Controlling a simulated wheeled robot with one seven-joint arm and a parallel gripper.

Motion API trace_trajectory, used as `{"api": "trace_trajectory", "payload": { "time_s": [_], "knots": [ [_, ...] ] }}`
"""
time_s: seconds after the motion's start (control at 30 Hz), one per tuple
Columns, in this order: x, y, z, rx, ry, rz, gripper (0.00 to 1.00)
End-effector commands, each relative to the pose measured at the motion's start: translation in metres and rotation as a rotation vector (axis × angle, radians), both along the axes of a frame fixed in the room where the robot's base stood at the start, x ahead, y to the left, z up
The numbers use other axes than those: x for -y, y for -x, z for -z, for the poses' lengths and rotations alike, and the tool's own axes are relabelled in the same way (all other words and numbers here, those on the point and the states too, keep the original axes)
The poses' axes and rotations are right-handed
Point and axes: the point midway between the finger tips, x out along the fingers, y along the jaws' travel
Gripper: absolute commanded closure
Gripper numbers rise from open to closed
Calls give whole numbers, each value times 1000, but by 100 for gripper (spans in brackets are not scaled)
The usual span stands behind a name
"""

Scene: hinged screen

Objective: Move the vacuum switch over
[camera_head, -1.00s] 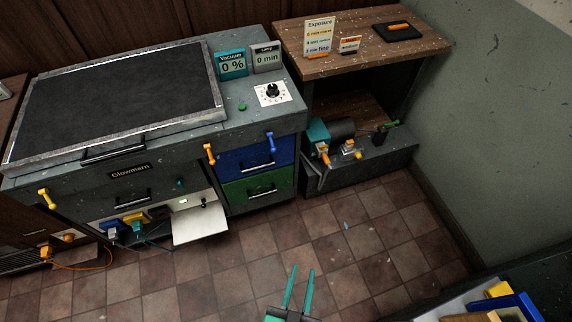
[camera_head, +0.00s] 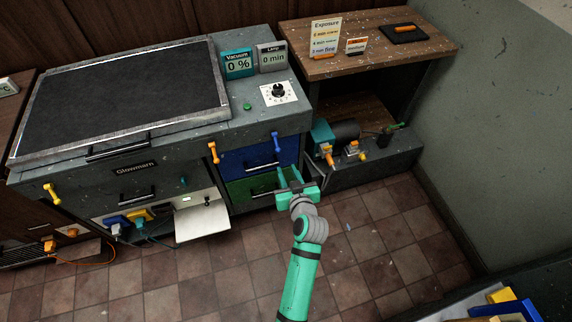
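The Glowmorn unit (camera_head: 165,162) stands at the left with a dark flat top. A small teal toggle (camera_head: 183,182) sits on its front face; it may be the vacuum switch, but no label on it is readable. The teal Vacuum display (camera_head: 238,64) on top reads 0 %. My gripper (camera_head: 289,173) is in front of the green drawer (camera_head: 250,187), right of the toggle and well apart from it. Its two teal fingers look spread, with nothing seen between them. The gripper hides part of the drawer's right end.
A Lamp display (camera_head: 271,57) reads 0 min, near a dial (camera_head: 279,93) and a green button (camera_head: 247,106). Orange and blue handles stick out at the front. An open white flap (camera_head: 203,222) juts out below. A pump (camera_head: 345,130) sits right.

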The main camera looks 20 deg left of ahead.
Motion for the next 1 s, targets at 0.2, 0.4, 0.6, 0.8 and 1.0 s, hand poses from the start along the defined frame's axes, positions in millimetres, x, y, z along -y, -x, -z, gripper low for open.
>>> {"api": "trace_trajectory", "payload": {
  "time_s": [0.2, 0.4, 0.6, 0.8, 1.0],
  "knots": [
    [-12, -19, -14, 9, 11, -59, 72],
    [-20, -29, -9, 9, 11, -63, 72],
    [-32, -48, 0, 9, 12, -61, 72],
    [-45, -66, 8, 11, 12, -62, 72],
    [-54, -81, 16, 9, 11, -60, 74]
  ]
}}
